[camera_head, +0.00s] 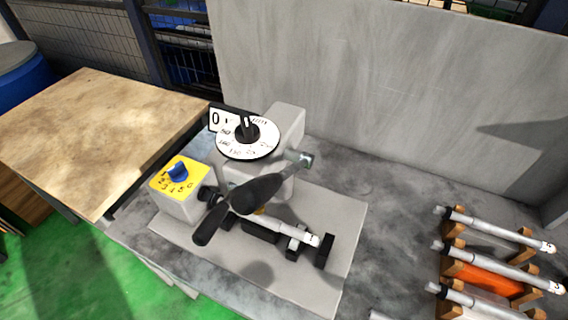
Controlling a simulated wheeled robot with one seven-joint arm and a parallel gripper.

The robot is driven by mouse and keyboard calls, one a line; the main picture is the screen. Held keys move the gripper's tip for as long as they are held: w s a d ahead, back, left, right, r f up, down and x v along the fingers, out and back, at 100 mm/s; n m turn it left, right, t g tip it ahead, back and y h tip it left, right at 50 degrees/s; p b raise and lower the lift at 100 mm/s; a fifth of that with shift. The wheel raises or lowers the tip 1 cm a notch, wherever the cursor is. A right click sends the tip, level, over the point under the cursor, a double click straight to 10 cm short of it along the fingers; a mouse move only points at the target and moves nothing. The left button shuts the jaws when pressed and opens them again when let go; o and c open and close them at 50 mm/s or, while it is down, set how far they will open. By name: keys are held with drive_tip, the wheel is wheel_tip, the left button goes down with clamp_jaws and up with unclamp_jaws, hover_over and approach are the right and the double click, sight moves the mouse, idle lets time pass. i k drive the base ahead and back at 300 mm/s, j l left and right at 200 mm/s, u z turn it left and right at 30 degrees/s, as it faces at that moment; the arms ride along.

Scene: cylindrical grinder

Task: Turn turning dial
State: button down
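A round white dial (262,147) with numbers around its face and a black knob (246,128) in its centre is on the grey grinder (288,125). A blue knob (178,172) stands on a yellow plate (164,187) with black marks, on a grey box to the lower left of the white dial. I cannot tell which of the two is the turning dial. Nothing touches either one. The small marks are too blurred to read fully. My gripper is not in view.
Black handles (266,192) stick out in front of the grinder. A rack with several metal rods (490,224) is at the right. A wooden table (95,130) stands left, and a grey wall (390,80) is behind.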

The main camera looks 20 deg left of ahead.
sight(179, 172)
drive_tip(key=u, duration=1.3)
drive_tip(key=i+j+u, duration=0.3)
drive_tip(key=i+j, duration=0.15)
